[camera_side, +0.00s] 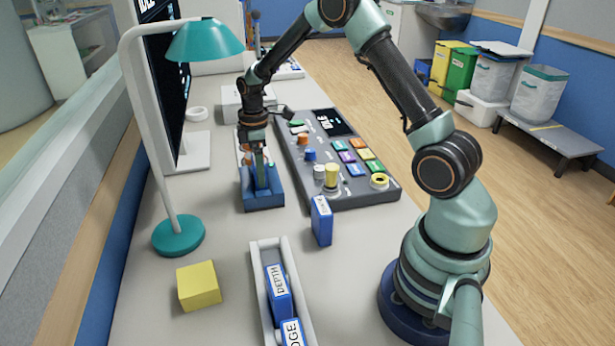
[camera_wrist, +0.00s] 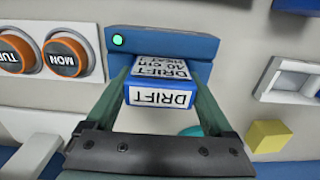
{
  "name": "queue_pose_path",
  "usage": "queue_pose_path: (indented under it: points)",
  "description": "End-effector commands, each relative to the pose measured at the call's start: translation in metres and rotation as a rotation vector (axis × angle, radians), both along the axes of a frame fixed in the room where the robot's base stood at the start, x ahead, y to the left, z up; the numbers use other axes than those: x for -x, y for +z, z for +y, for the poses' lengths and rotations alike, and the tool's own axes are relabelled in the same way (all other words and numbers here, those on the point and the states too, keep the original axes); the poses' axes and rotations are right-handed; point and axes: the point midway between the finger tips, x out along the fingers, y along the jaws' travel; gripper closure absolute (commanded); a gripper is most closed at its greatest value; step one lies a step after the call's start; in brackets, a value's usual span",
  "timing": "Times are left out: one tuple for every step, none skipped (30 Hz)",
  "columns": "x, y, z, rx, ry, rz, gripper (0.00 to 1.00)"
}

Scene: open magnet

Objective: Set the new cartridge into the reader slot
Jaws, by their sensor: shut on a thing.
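My gripper (camera_side: 260,172) points down at the blue reader (camera_side: 264,203), which stands left of the control panel. In the wrist view my gripper (camera_wrist: 160,88) is shut on a blue cartridge (camera_wrist: 145,97) labelled DRIFT. The cartridge is at the blue reader (camera_wrist: 185,45), which shows a lit green light. The fingers hide its sides, and I cannot tell how deep it sits in the slot. Another blue cartridge (camera_side: 321,224) with a white label stands upright on the table, apart from the reader.
A yellow block (camera_side: 198,287) and a teal lamp (camera_side: 178,236) stand to the left. The control panel (camera_side: 345,190) lies right of the reader.

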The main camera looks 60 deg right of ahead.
Motion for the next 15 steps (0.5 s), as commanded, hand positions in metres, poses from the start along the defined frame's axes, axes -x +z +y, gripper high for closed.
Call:
queue_pose_path:
  points:
    - [-0.0001,-0.0004,0.0,0.0,0.0,0.0,0.72]
    - [-0.0001,-0.0012,0.0,0.0,0.0,0.0,0.72]
    - [0.0,-0.0025,0.0,0.0,0.0,0.0,0.72]
    - [-0.0001,-0.0033,0.0001,0.0,0.0,0.0,0.72]
    - [-0.0001,-0.0029,0.0,0.0,0.0,0.0,0.02]
    - [-0.0001,-0.0028,0.0,0.0,0.0,0.0,0.0]
    - [-0.0001,-0.0028,0.0,0.0,0.0,0.0,0.0]
    - [-0.0001,-0.0027,0.0,0.0,0.0,0.0,0.0]
    - [-0.0001,-0.0027,0.0,0.0,0.0,0.0,0.0]
    - [-0.0001,-0.0027,0.0,0.0,0.0,0.0,0.0]
    - [-0.0001,-0.0026,0.0,0.0,0.0,0.0,0.0]
    - [-0.0001,-0.0023,0.0,0.0,0.0,0.0,0.0]
    - [-0.0002,-0.0016,-0.0001,0.0,0.0,0.0,0.0]
    - [-0.0004,-0.0004,-0.0001,0.0,0.0,-0.001,0.0]
    - [-0.0006,0.0021,-0.0001,0.001,0.0,-0.002,0.0]
